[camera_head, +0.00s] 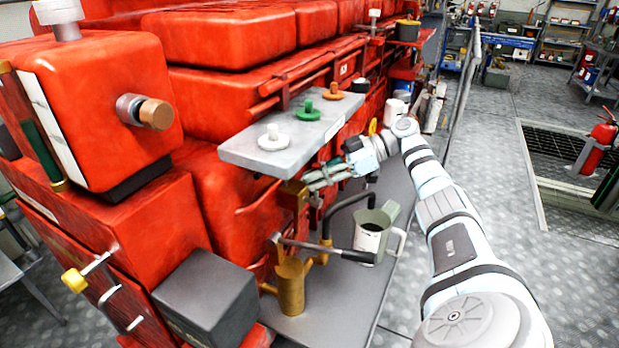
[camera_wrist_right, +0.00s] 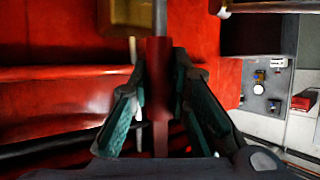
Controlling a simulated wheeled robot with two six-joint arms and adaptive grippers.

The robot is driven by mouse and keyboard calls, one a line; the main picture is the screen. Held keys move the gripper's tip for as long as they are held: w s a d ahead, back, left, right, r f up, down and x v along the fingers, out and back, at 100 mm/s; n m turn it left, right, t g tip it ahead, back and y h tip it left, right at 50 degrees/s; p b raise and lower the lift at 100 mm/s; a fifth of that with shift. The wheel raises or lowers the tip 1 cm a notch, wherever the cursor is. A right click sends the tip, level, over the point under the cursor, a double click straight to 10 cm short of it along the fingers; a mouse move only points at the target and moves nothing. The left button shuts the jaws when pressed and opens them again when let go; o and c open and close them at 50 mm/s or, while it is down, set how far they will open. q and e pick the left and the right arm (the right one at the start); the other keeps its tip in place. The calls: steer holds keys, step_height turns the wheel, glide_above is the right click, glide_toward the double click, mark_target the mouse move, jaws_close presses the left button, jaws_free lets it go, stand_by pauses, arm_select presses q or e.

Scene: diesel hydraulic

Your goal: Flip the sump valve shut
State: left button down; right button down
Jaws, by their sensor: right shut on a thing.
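My right gripper (camera_head: 312,179) reaches in from the right to the engine's side, below the grey shelf. In the right wrist view, its fingers (camera_wrist_right: 160,85) are closed around a red lever grip (camera_wrist_right: 158,62), which I take to be the sump valve's handle. A brass body (camera_wrist_right: 128,14) sits just beyond the grip's end. The lever's exact angle is hard to tell. My left gripper is not in view.
The grey shelf (camera_head: 262,152) with white, green and orange knobs overhangs the gripper. Below are a black-handled pump (camera_head: 291,285), a metal jug (camera_head: 371,236) and a dark box (camera_head: 207,303). The red engine (camera_head: 215,190) fills the left. Open floor (camera_head: 475,160) lies right.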

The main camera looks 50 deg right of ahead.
steer(key=c, duration=1.5)
jaws_free()
steer(key=shift+d, duration=0.1)
steer(key=shift+v, duration=3.7)
steer(key=shift+s, duration=0.1)
steer(key=shift+f, duration=0.1)
